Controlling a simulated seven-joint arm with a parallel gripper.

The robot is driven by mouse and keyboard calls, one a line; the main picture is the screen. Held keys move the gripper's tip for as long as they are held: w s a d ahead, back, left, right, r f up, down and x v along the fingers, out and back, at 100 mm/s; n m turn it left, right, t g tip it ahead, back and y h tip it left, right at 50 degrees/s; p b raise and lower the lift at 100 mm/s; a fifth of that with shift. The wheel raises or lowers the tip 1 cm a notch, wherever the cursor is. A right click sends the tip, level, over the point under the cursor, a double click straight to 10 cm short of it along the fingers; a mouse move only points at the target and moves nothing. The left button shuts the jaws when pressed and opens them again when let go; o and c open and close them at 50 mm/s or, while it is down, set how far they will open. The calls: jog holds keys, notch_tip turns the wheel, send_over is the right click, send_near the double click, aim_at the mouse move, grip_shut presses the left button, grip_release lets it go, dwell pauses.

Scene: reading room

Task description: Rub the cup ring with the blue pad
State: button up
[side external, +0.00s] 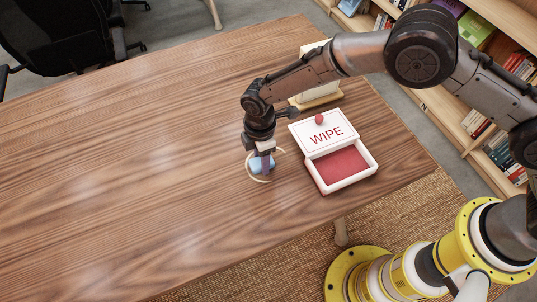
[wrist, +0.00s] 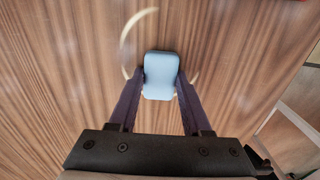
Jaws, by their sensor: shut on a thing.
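The blue pad (wrist: 160,75) is between the fingers of my gripper (wrist: 160,82), which is shut on it. In the side external view the pad (side external: 257,165) shows at the tips of my gripper (side external: 262,163), low over the wooden table. The cup ring (wrist: 127,40) is a pale curved mark on the table. In the wrist view its arc shows above and left of the pad, with a bit at the right; the pad and fingers hide the rest. In the side view the ring (side external: 281,153) surrounds the pad. I cannot tell whether the pad touches the wood.
A white box (side external: 375,170) with a red inside stands right of my gripper; its lid (side external: 309,130) reads WIPE and has a red knob. A cream object (side external: 320,100) stands behind it, partly hidden by my arm. The table (side external: 130,150) is clear to the left.

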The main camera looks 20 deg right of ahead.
aim_at(284, 151)
jog(key=shift+s+a, duration=0.1)
jog(key=shift+a, duration=1.7)
jog(key=shift+w, duration=0.95)
jog(key=shift+s+d+f, duration=0.1)
jog(key=shift+d, duration=1.4)
jog(key=shift+d+f, duration=0.1)
jog(key=shift+d, duration=1.35)
jog(key=shift+d+r, duration=0.2)
jog(key=shift+d, duration=2.25)
jog(key=shift+r, duration=0.15)
jog(key=shift+a+r, duration=0.1)
jog(key=shift+r, duration=2.85)
jog(key=shift+r, duration=1.5)
